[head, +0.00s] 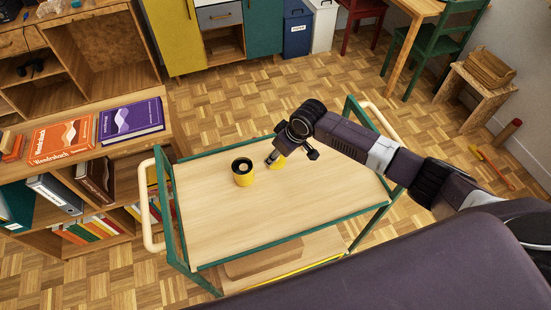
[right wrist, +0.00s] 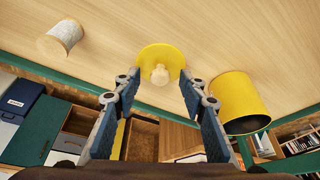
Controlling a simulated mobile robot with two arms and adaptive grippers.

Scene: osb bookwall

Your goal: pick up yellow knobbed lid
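The yellow lid (right wrist: 148,54) with a pale wooden knob (right wrist: 160,75) rests on the cart's wooden top. In the head view the yellow lid (head: 281,162) is partly hidden by my right gripper (head: 272,159). In the right wrist view my right gripper (right wrist: 163,90) is open, its two fingers apart on either side of the knob. I cannot tell whether they touch it. A yellow canister (head: 243,178) with a dark open top stands just left of the lid; it also shows in the right wrist view (right wrist: 237,97). My left gripper is not in view.
The cart top (head: 220,225) has a green frame and is mostly clear. A small grey-and-tan cylinder (right wrist: 62,36) stands on it, seen in the right wrist view. A bookshelf with an orange book (head: 62,138) and a purple book (head: 131,119) is at the left.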

